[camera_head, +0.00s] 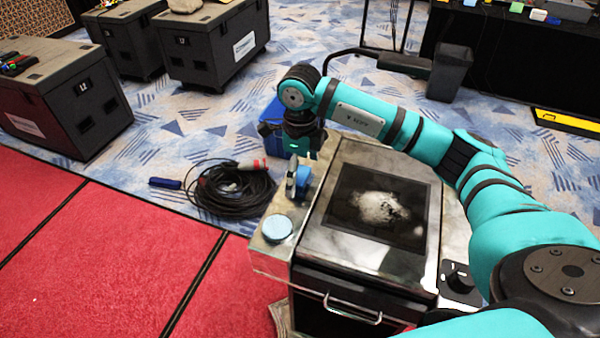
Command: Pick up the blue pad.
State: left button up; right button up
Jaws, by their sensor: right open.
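A light blue round pad (278,228) lies flat on the pale worktop (262,255), at the left front of the dark-topped machine. A brighter blue block-like piece (305,178) stands farther back on the same top; I cannot tell whether it is a pad too. My right gripper (296,181) points down from the end of my teal arm, beside this blue piece and behind the round pad. It is open, and its fingers are partly hidden and hard to separate from the blue piece. The round pad is apart from the gripper. My left gripper is out of view.
The machine (335,250) has a dark glossy top panel and a front handle. A coiled black cable (232,190) lies on the floor to the left. Dark flight cases (65,100) stand at upper left. A dark bin (450,72) stands at the back.

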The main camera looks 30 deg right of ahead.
jog(key=shift+f, duration=0.85)
jog(key=shift+c, duration=0.4)
jog(key=c, duration=1.2)
jog(key=shift+r, duration=0.1)
jog(key=shift+r+b, duration=0.5)
jog(key=shift+r, duration=0.1)
jog(key=shift+s+r+b, duration=0.3)
jog(key=shift+r+b, duration=0.5)
jog(key=shift+r, duration=0.15)
jog(key=s+a+b, duration=0.1)
jog(key=s, duration=0.3)
jog(key=s+a+r+b, duration=0.1)
jog(key=s+b, duration=0.1)
jog(key=s, duration=0.3)
jog(key=s+a+b, duration=0.1)
jog(key=s, duration=0.4)
jog(key=shift+r, duration=0.3)
jog(key=shift+s+a+r+b, duration=0.1)
jog(key=shift+s+b, duration=0.25)
jog(key=shift+s, duration=0.2)
